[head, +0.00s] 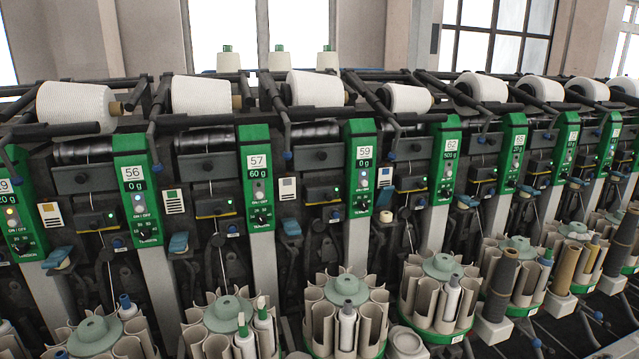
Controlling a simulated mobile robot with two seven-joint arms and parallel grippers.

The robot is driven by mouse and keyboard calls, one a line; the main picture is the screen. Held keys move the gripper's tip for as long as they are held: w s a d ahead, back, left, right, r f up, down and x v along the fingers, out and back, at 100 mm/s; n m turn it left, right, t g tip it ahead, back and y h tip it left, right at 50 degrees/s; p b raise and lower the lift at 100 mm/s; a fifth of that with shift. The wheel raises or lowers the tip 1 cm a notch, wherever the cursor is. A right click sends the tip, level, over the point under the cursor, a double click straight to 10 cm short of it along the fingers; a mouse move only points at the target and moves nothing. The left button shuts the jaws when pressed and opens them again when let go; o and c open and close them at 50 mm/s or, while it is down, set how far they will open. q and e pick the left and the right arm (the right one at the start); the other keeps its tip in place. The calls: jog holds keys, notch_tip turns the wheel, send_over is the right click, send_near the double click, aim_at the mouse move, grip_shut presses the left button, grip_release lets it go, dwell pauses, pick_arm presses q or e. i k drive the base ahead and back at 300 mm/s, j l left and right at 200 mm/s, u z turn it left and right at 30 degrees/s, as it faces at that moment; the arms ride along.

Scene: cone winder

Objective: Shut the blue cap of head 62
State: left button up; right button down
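The green panel of head 62 (450,165) stands right of centre in the head view, with a display reading 505 g. Left of this panel, low on the machine front, a small blue cap (382,197) seems to stand upright, unlike the flatter blue caps at neighbouring heads. A pale round piece (386,215) shows just below it. The cap is small here, and its hinge cannot be made out. Neither of my grippers is in view.
Several round bobbin magazines stand along the front, one below head 62 (440,270). Head 59's panel (361,165) is to the left, head 65's (513,150) to the right. Flatter blue caps sit at heads 59 (291,228) and 65 (467,200). White cones line the top.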

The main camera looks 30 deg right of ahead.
aim_at(385, 194)
jog(key=z, duration=1.3)
jog(key=i+l, duration=0.15)
jog(key=l, duration=0.25)
jog(key=i+l, duration=0.2)
jog(key=l, duration=0.15)
jog(key=i+l, duration=0.15)
jog(key=l, duration=0.25)
jog(key=i+l, duration=0.2)
jog(key=l, duration=0.15)
jog(key=i+l, duration=0.15)
jog(key=l, duration=0.25)
jog(key=i+l, duration=0.15)
jog(key=l, duration=0.2)
